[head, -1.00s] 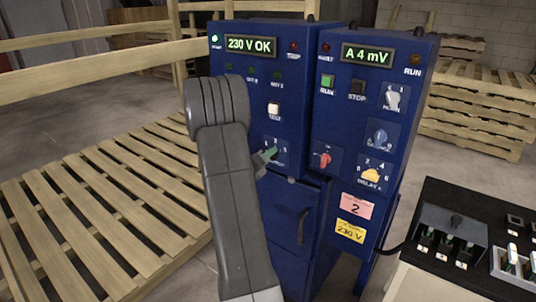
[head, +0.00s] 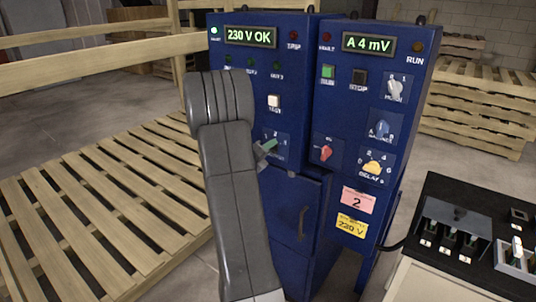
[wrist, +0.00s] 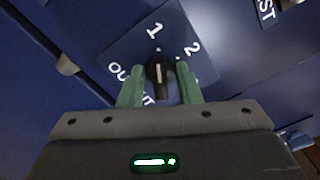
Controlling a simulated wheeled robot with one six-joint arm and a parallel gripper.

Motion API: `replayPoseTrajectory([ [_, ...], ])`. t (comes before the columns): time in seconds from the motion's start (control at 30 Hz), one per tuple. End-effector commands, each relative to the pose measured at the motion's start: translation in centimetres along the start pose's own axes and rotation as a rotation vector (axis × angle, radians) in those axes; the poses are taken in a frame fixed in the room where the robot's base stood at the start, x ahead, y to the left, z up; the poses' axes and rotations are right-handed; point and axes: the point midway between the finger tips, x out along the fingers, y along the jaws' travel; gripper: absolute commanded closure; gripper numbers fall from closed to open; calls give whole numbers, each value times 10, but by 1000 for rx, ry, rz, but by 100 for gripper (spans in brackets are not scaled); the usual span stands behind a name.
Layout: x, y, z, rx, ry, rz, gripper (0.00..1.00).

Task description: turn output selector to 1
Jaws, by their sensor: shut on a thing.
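The output selector is a small dark knob (wrist: 159,72) on a blue plate marked 1, 2 and OUTPUT, seen close in the wrist view. My gripper (wrist: 160,86) has its two green fingers on either side of the knob and is shut on it. The knob's upper end points towards the 1, with the 2 to its right. In the head view my gripper (head: 267,148) is at the selector plate (head: 276,138) on the left blue cabinet (head: 290,190). My grey arm and the green fingers hide most of the knob there.
The right blue cabinet (head: 349,110) carries other knobs: red (head: 325,153), yellow (head: 372,167), blue (head: 382,129) and grey (head: 394,91). A white button (head: 274,101) sits above the selector. A wooden pallet (head: 95,200) lies left; a black-topped control desk (head: 450,225) stands right.

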Motion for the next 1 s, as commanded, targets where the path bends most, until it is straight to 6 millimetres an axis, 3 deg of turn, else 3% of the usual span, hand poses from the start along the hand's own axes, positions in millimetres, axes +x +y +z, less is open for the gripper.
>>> replayPoseTrajectory([
  [0.33,0,1,0,-17,1,3,92],
  [0.37,0,1,0,-16,1,3,65],
  [0.7,-3,0,0,-15,0,2,65],
  [0.87,-23,2,0,-15,-2,4,65],
  [1.0,-55,2,0,-15,-3,4,65],
])
